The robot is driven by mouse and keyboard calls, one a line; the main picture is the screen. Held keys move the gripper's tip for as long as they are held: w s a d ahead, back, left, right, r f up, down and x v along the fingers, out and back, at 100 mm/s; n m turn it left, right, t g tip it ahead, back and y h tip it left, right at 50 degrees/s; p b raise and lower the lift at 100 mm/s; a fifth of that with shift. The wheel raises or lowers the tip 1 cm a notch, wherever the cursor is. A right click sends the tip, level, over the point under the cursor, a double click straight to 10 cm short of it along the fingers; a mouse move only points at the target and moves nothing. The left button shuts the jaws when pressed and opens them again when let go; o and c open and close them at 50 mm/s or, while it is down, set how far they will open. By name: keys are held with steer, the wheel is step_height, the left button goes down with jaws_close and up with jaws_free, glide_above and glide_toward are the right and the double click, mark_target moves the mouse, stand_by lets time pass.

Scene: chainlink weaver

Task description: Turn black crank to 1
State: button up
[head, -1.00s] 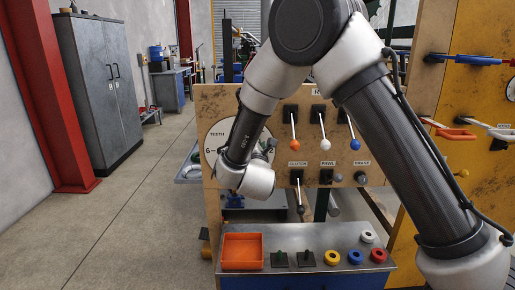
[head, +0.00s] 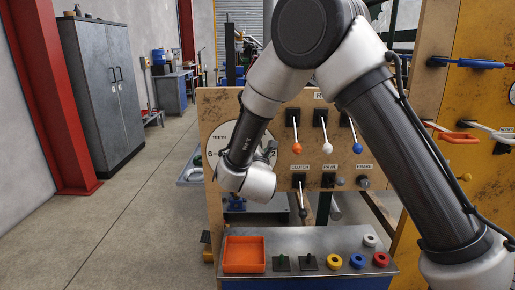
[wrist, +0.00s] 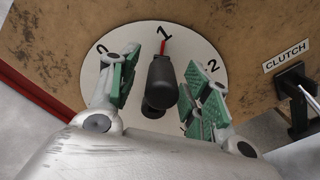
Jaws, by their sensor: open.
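The black crank (wrist: 161,82) stands out from a white round dial (wrist: 190,48) in the wrist view. Its thin red pointer (wrist: 163,47) reaches up to the figure 1. A 2 shows to the right on the dial and another, partly unclear figure to the left. My gripper (wrist: 162,72) is open, with one green-padded finger on each side of the crank and gaps between pads and handle. In the head view the dial (head: 222,131), marked TEETH, is partly covered by my arm, and the crank is hidden.
Right of the dial are the clutch lever (head: 300,196), which also shows in the wrist view (wrist: 294,90), and levers with orange (head: 297,148), white (head: 328,148) and blue (head: 357,148) knobs. Below stands a bench (head: 300,240) with an orange tray (head: 244,268) and coloured rings.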

steer(key=s, duration=1.2)
steer(key=shift+a, duration=0.2)
